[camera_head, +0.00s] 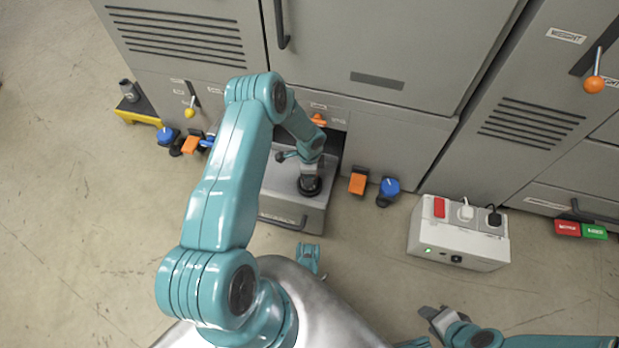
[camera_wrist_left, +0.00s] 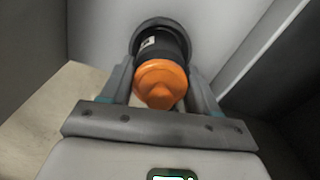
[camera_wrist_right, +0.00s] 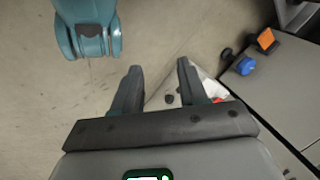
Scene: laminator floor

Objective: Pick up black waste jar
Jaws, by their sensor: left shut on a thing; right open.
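The black waste jar (camera_wrist_left: 160,44) has an orange cap (camera_wrist_left: 160,82) and a wide dark rim at its far end. It stands between the two fingers of my left gripper (camera_wrist_left: 165,60), which are shut on its body. In the head view the jar's dark round base (camera_head: 310,186) shows over the grey top of the pulled-out drawer unit, below my left gripper (camera_head: 311,168). The cap is hidden there by the gripper. I cannot tell whether the base touches the surface. My right gripper (camera_wrist_right: 159,68) is open and empty, low over the floor at the right.
The grey drawer unit (camera_head: 290,216) juts out from the cabinets (camera_head: 365,45). A white power box (camera_head: 455,240) with sockets stands on the floor at the right. Orange and blue pedals (camera_head: 388,187) line the cabinet foot.

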